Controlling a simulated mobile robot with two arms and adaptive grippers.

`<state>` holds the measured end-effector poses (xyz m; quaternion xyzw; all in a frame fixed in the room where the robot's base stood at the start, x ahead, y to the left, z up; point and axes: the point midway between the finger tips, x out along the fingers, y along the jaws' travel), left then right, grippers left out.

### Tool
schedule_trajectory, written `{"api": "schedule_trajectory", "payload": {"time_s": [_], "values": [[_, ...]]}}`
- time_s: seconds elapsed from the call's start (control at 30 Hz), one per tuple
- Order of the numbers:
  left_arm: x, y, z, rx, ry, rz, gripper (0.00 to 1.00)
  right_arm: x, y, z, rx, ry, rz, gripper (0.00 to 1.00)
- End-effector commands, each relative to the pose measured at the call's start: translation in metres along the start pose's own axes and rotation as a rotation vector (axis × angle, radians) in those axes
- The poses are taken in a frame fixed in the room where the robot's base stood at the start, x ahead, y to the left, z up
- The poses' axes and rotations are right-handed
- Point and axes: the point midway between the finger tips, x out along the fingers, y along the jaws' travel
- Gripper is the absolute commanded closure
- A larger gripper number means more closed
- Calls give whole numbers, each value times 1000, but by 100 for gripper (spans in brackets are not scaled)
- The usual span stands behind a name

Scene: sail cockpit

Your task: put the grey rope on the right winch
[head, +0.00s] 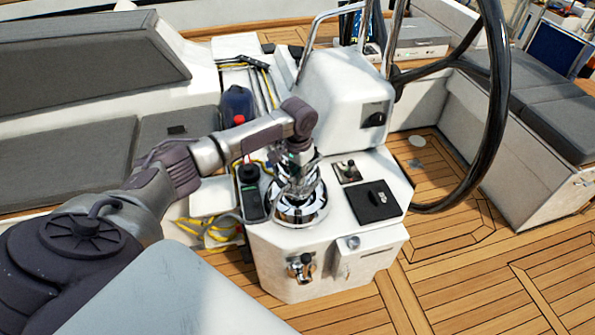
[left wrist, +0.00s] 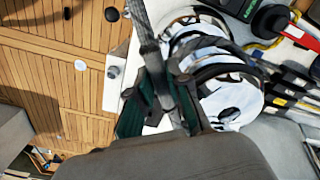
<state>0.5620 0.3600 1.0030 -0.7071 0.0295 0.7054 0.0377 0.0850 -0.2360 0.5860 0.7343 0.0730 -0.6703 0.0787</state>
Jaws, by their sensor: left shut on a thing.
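The chrome winch (head: 301,208) stands on the white console's near left corner in the head view. In the left wrist view its shiny drum (left wrist: 232,100) fills the middle right, with dark curved bands across it that may be reflections or rope. My left gripper (head: 298,172) is directly above the winch, pointing down, and partly hides it. In the left wrist view my left gripper (left wrist: 160,90) is shut on the grey rope (left wrist: 146,32), which runs up from the fingers to the top edge, beside the drum. My right gripper is not in view.
A black handheld device (head: 251,195) stands left of the winch, near yellow lines (head: 190,228). A black panel (head: 374,202) and small lever (head: 349,172) lie to its right. The large black steering wheel (head: 497,90) rises at right. The teak floor (head: 470,265) is clear.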

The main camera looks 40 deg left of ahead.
Motion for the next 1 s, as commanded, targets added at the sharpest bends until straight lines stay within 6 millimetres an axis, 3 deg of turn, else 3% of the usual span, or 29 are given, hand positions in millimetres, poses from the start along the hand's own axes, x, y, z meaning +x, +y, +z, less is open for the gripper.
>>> {"api": "schedule_trajectory", "payload": {"time_s": [0.5,1.0], "values": [[40,0,0,0,0,0,100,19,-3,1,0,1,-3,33],[41,1,0,0,1,0,100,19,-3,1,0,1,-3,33]]}}
